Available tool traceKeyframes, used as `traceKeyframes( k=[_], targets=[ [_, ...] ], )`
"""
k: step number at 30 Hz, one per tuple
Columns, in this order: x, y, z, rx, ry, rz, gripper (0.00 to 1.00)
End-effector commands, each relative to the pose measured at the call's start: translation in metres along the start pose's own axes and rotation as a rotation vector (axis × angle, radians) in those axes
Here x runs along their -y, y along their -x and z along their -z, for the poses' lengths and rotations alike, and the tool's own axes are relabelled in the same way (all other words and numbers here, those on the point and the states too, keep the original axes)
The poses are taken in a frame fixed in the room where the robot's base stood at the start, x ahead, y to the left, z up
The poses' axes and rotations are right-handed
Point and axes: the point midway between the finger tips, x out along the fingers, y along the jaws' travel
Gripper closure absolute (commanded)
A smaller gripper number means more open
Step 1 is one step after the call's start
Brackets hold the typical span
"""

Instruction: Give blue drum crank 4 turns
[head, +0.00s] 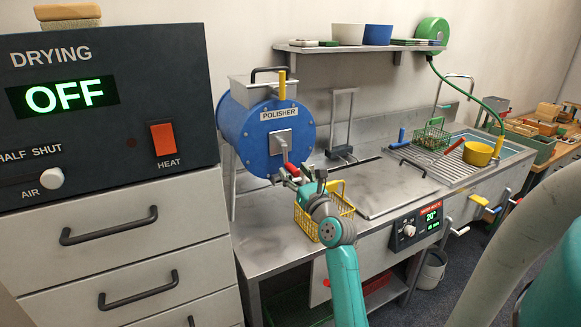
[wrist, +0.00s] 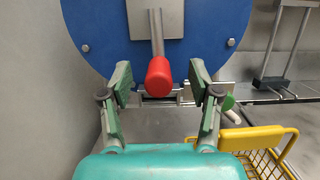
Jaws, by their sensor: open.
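The blue drum (head: 252,128), labelled POLISHER, stands on the steel counter at centre left in the head view. Its end face (wrist: 105,25) fills the top of the wrist view. The crank's grey arm (wrist: 156,40) hangs down from a square plate and ends in a red handle (wrist: 158,77). The red handle also shows in the head view (head: 292,170). My gripper (wrist: 158,85) is open, with one green finger on each side of the red handle and visible gaps between. In the head view my gripper (head: 302,178) is in front of the drum's lower right.
A yellow wire basket (head: 335,222) sits on the counter just right of and below my gripper; its yellow handle (wrist: 255,135) shows in the wrist view. The drying cabinet (head: 105,100) stands close on the left. A shelf (head: 360,47) hangs above the counter.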

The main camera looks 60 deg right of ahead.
Motion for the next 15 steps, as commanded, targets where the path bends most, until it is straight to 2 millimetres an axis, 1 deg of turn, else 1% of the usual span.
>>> traceKeyframes(
  k=[5,15],
  targets=[
    [0.000,0.003,-0.001,0.000,0.000,0.000,0.38],
    [0.000,0.035,-0.009,0.000,0.000,0.001,0.38]
  ],
)
